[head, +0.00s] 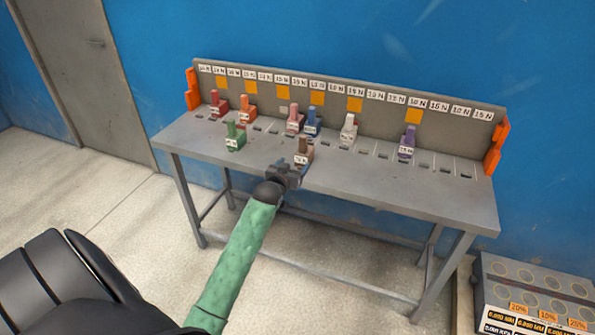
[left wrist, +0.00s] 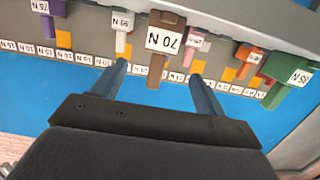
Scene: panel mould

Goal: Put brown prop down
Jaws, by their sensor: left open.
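The brown prop (head: 303,155) stands upright on the grey table near its front edge, with a white label on its front. In the left wrist view the brown prop (left wrist: 158,68) carries a label reading 70 N, and its narrow part shows between my fingers with a gap on each side. My left gripper (head: 288,174) is at the table's front edge, just in front of the prop. Its jaws (left wrist: 160,80) are open and not closed on anything. Whether the prop's base sits in a slot is hidden. My right gripper is out of view.
The grey table (head: 430,198) has a row of slots and a labelled back panel (head: 385,100). A green prop (head: 235,138) stands left of the brown one. Blue (head: 312,124), white (head: 348,130) and purple (head: 406,143) props stand behind or right. The front right is clear.

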